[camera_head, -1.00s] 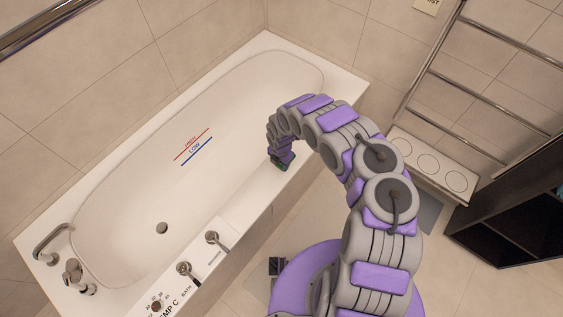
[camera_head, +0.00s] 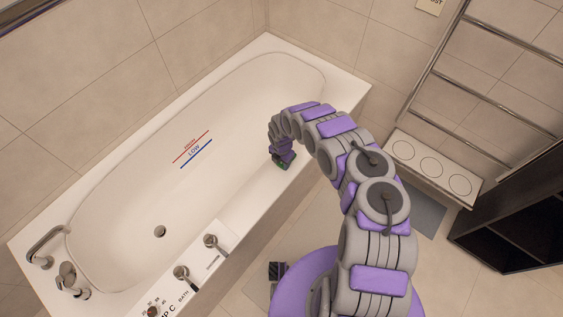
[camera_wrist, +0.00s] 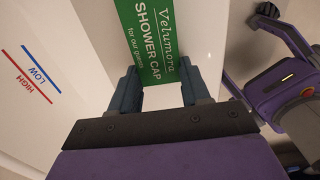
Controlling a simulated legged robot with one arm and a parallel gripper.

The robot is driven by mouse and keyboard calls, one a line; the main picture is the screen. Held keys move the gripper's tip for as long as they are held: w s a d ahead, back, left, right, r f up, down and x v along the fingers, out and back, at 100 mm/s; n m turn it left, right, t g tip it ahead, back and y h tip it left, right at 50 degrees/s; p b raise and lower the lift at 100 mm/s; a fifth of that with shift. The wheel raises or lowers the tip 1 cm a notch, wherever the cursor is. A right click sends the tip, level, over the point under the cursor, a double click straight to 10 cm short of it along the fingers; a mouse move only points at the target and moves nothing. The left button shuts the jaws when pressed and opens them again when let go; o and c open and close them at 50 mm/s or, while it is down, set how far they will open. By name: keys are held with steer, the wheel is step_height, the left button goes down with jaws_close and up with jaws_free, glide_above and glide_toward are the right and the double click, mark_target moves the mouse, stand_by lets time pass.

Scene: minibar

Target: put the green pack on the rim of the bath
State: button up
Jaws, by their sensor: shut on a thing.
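The green pack (camera_wrist: 155,42), printed "Velumora SHOWER CAP", is between the two fingers of my gripper (camera_wrist: 160,88) in the wrist view. My gripper is shut on it. In the head view my gripper (camera_head: 282,163) is at the near long rim of the bath (camera_head: 255,190), pointing down, with a small green bit of the pack showing beneath it. The white rim lies under the pack in the wrist view. I cannot tell whether the pack touches the rim.
The bath's basin (camera_head: 130,200) is empty, with a drain. Taps (camera_head: 210,242) and a control panel stand at the near left end. A towel rail (camera_head: 480,90), a white box with round marks (camera_head: 432,168) and a dark shelf (camera_head: 515,220) are on the right. The rim beside the gripper is clear.

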mark_target(281, 163)
steer(key=o, duration=1)
step_height(281, 163, up, 12)
steer(key=p, duration=0.4)
